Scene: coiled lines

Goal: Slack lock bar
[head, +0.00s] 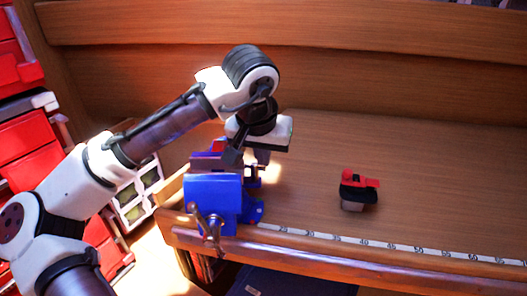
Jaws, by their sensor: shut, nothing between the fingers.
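A blue bench vise (227,203) is fixed at the left front corner of the wooden bench. Its metal bar (207,225) sits on the vise's front face, toward the bench's front edge, and looks tilted. Dark jaws (205,162) show at the top of the vise. My gripper (262,157) is above and just behind the right side of the vise, pointing down. It is shut and empty, apart from the bar. Whether its tips touch the vise cannot be told, and my wrist hides part of the area behind the vise.
A measuring strip (390,246) runs along the front edge. Red drawers (28,145) stand at the left.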

